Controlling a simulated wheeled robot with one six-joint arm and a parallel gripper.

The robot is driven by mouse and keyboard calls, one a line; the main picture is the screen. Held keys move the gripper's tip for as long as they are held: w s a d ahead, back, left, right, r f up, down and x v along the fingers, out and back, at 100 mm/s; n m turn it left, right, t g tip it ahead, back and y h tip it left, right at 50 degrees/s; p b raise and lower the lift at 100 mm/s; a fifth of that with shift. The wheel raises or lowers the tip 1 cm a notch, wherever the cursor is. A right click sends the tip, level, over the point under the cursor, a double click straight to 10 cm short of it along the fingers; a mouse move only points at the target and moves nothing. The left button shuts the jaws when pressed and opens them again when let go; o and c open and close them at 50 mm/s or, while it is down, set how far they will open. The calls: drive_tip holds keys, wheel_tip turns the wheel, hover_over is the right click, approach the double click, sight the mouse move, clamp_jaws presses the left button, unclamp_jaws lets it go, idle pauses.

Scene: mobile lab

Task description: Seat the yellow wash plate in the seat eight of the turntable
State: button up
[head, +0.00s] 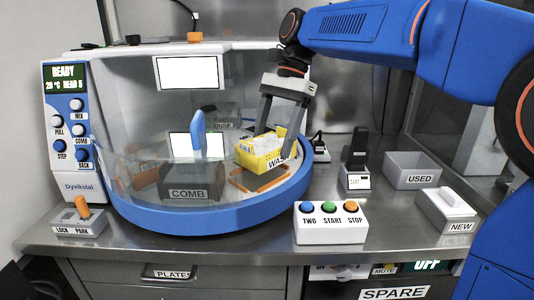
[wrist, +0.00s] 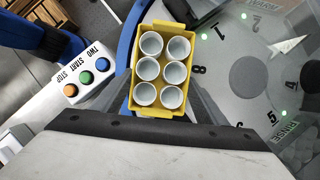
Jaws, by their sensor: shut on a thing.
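The yellow wash plate (head: 262,155), labelled WASH, is held in my gripper (head: 279,136) at the front right of the turntable (head: 240,213). In the head view it looks tilted and appears above an orange-edged seat frame (head: 262,181); the gap below is hard to judge. In the wrist view the yellow plate (wrist: 187,112) holds several white cups.
A clear curved cover (head: 130,120) encloses the turntable's left part, with a COMB block (head: 188,190) inside. A button box (head: 330,224) stands close in front of the turntable. USED (head: 412,170) and NEW (head: 447,210) bins are at the right. A lock lever (head: 83,213) is at left.

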sight(267, 154)
drive_tip(key=shift+s+a, duration=0.6)
drive_tip(key=shift+a, duration=0.05)
drive_tip(key=shift+s+a+f, duration=0.1)
drive_tip(key=shift+s+f, duration=0.05)
drive_tip(key=shift+f, duration=1.65)
drive_tip(key=shift+f, duration=0.1)
drive_tip(key=o, duration=1.2)
drive_tip(key=v, duration=1.2)
